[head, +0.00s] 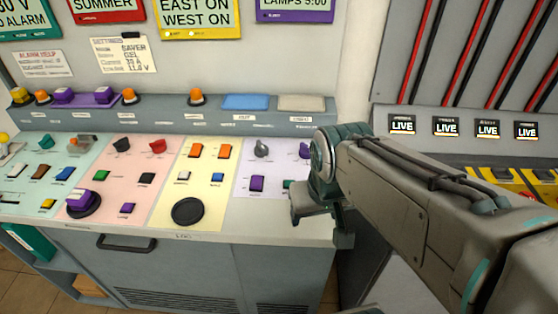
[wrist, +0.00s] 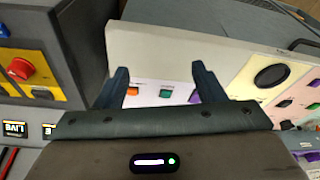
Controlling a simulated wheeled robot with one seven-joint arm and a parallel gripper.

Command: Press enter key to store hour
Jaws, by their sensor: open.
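The lavender section (head: 265,170) of the sloped console lies at its right end, below a purple-framed display (head: 295,8) reading "LAMPS 9:00". It bears a grey knob (head: 262,148), a purple knob (head: 305,150), a purple key (head: 257,184) and a green key (head: 288,184). In the wrist view a green key (wrist: 165,93) and an orange key (wrist: 132,91) show between the fingers. Key labels are too small to read, so I cannot tell which is enter. My gripper (wrist: 160,85) is open and empty over this section; my arm hides its right side.
A yellow section (head: 205,165) with a round black pad (head: 187,211) lies to the left. Blue (head: 245,102) and pale (head: 302,103) wide buttons sit on the ledge behind. At right stands a grey cabinet with a red button (wrist: 20,70) on yellow.

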